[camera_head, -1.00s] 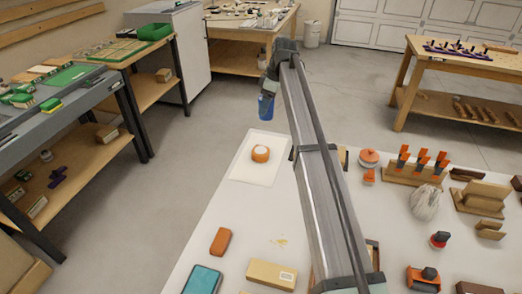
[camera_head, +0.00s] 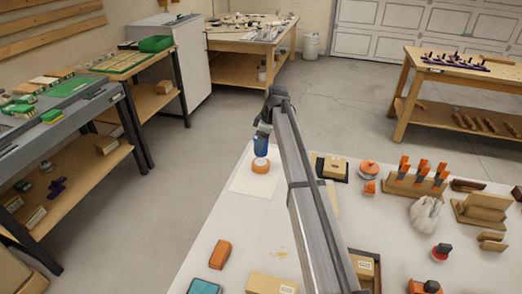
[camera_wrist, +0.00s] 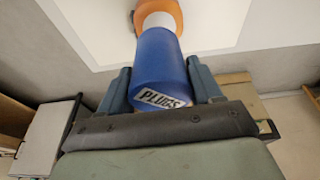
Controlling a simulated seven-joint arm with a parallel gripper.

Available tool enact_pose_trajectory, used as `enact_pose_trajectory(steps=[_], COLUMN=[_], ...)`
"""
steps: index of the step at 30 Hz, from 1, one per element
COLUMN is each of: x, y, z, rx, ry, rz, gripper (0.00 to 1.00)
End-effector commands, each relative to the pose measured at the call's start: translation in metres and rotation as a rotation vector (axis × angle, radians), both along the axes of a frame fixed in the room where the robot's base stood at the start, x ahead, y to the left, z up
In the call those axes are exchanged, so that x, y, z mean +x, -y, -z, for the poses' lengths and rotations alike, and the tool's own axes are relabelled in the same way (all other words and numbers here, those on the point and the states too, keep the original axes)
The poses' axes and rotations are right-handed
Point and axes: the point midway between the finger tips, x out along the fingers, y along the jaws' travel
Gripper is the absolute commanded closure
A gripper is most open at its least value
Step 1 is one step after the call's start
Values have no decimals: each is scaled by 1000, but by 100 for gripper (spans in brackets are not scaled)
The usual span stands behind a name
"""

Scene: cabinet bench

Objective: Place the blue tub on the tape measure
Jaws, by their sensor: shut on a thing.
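The blue tub (camera_head: 261,145) is held upright or nearly so, right over the tape measure in the head view. It also shows in the wrist view (camera_wrist: 158,62), with a "PLUGS" label facing the camera. My gripper (camera_head: 264,130) is shut on the tub, with one finger on each side in the wrist view (camera_wrist: 160,84). The orange tape measure (camera_head: 260,168) with a pale top lies on a white sheet (camera_head: 242,183). In the wrist view the tape measure (camera_wrist: 192,25) is partly hidden behind the tub. I cannot tell whether the two touch.
An orange block (camera_head: 220,254), a teal case (camera_head: 205,287) and a tan box (camera_head: 270,284) lie at the front of the bench. A cardboard box (camera_head: 332,167), a white bag (camera_head: 426,212) and a rack with orange clamps (camera_head: 416,181) stand right of my arm.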

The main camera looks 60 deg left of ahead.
Motion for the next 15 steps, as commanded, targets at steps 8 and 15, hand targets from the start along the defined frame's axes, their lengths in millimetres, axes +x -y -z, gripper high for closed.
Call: enact_pose_trajectory(steps=[8, 15], x=[0, 0], y=[0, 0], z=[27, 39], rx=[0, 0], ry=[0, 0], rz=[0, -1], gripper=[71, 71])
